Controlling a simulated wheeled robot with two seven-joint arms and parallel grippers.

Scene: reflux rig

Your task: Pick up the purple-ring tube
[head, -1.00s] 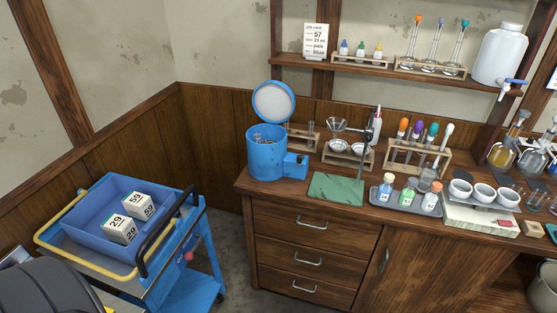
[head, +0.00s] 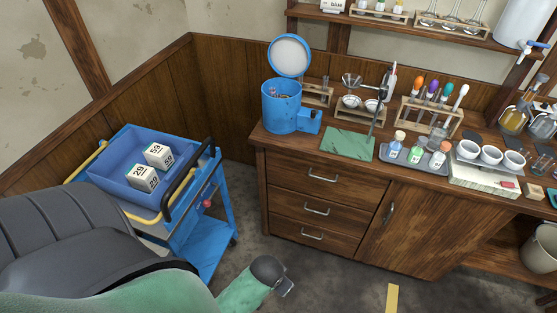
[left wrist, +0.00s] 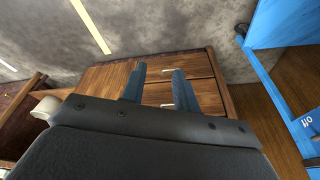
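A purple-topped piece (head: 432,91) stands in a wooden rack (head: 428,115) on the counter, between an orange-topped piece (head: 417,88) and a teal-topped one (head: 445,92). I cannot make out a purple ring on any tube at this size. My left gripper (head: 285,287) is low in front of the drawers, well below and away from the rack. In the left wrist view its two fingers (left wrist: 159,75) are apart with nothing between them. My right gripper is not in view.
The wooden counter carries a blue bin (head: 282,105), a green mat (head: 348,144), a bottle tray (head: 410,160) and white cups on a stand (head: 484,176). A blue cart (head: 205,200) stands at left. The floor before the drawers is clear.

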